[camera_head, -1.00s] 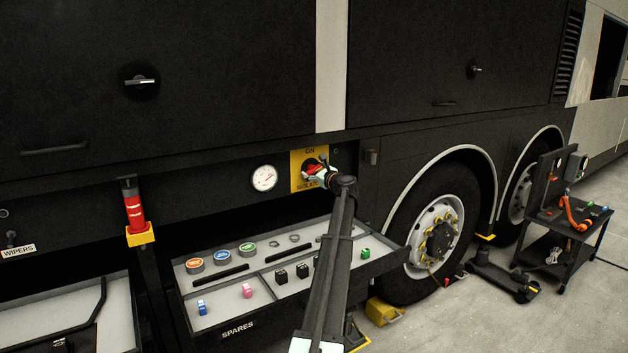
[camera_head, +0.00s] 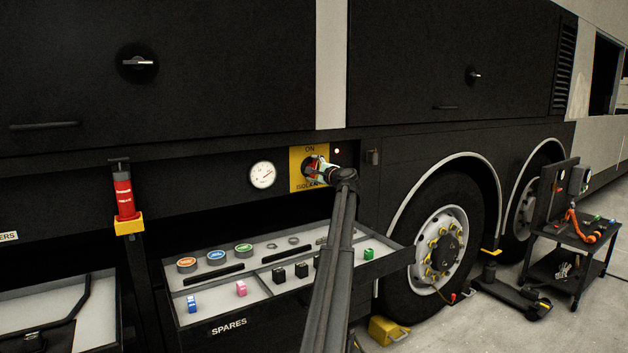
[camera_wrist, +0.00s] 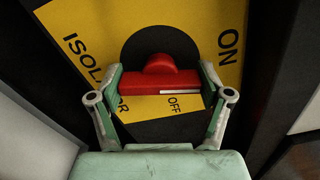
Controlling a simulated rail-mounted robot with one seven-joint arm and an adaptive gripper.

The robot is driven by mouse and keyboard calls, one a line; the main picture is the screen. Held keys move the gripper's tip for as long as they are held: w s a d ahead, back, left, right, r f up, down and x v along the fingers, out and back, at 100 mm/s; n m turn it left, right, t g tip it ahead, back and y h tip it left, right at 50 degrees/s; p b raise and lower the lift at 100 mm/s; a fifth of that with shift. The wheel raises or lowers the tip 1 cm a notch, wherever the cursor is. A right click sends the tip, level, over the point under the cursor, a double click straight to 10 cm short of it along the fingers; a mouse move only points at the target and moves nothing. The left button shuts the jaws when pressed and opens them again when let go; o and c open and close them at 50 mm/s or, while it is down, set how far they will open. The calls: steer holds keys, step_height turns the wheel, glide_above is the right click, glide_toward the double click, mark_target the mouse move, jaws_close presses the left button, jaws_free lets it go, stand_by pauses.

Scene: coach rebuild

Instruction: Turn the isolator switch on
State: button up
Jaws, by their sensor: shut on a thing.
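The isolator switch has a red handle (camera_wrist: 160,78) on a black round base, on a yellow plate (camera_wrist: 85,22) marked ON, OFF and ISOLATOR. My gripper (camera_wrist: 161,82) is shut on the handle, one finger at each end. The handle's white line lies toward the ON side of the plate; OFF is beside its long edge. In the head view the plate (camera_head: 296,168) is on the coach's side, ON at its top, and my gripper (camera_head: 322,172) partly hides the red handle. A small lamp (camera_head: 337,151) right of the plate glows.
A round gauge (camera_head: 262,175) is left of the plate. An open SPARES drawer (camera_head: 180,313) with small parts juts out below my arm. A red cylinder (camera_head: 124,197) hangs at left. Coach wheels and a tool trolley (camera_head: 570,234) stand at right.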

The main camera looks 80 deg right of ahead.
steer(key=shift+n+b, duration=1.4)
steer(key=shift+n, duration=0.1)
steer(key=shift+r, duration=0.15)
steer(key=o, duration=1.1)
steer(key=shift+w, duration=0.1)
steer(key=v, duration=1.2)
